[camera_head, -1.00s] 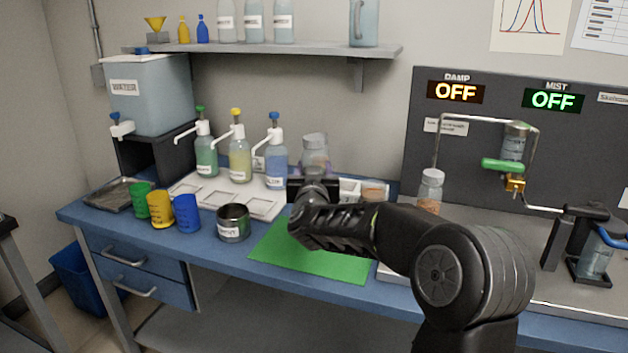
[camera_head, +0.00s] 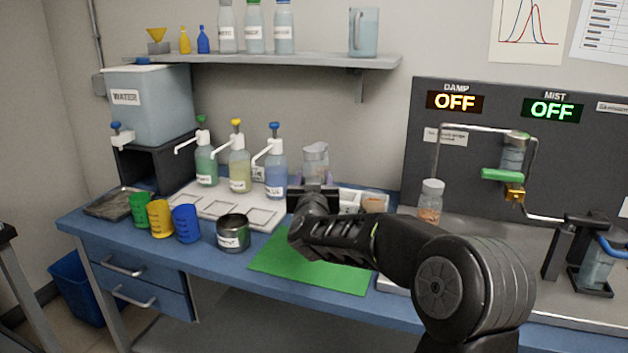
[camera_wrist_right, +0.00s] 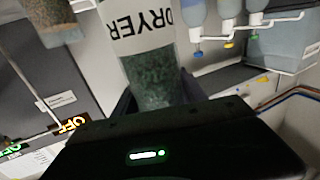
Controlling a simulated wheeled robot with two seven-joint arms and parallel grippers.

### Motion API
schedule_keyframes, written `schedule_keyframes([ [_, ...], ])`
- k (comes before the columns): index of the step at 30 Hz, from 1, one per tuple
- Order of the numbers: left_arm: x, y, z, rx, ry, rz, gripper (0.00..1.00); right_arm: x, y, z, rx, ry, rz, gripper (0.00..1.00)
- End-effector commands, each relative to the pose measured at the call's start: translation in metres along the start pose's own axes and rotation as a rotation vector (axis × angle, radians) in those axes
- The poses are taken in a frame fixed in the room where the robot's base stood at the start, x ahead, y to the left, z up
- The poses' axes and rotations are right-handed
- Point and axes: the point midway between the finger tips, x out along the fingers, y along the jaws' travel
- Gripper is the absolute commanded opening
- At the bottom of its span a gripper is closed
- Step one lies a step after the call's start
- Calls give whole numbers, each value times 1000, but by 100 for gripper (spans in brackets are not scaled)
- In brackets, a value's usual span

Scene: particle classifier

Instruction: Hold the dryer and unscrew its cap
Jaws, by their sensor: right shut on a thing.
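The dryer is a clear jar (camera_wrist_right: 150,62) with a white label reading DRYER and dark green grains inside, filling the middle of the right wrist view. In the head view its translucent upper part (camera_head: 315,158) shows just beyond my right gripper (camera_head: 314,190), above the back of the bench. My right gripper is shut on the jar; its fingers are mostly hidden by the gripper body and the jar. The cap cannot be made out clearly. My left gripper is not in view.
A green mat (camera_head: 310,268) lies clear on the blue bench. A metal cup (camera_head: 233,235), coloured beakers and pump bottles (camera_head: 275,170) stand to the left. A small white-capped jar (camera_head: 430,203) and a metal fixture (camera_head: 515,170) stand to the right.

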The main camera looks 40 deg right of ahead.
Motion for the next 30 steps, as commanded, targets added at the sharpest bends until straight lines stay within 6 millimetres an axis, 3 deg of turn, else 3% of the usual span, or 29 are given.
schedule_keyframes([
  [5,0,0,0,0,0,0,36,0,0,-1,1,2,0,0],
  [27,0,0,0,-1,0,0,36,0,4,-9,2,5,15,0],
  [30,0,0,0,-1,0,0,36,-10,0,-13,1,3,15,0],
])
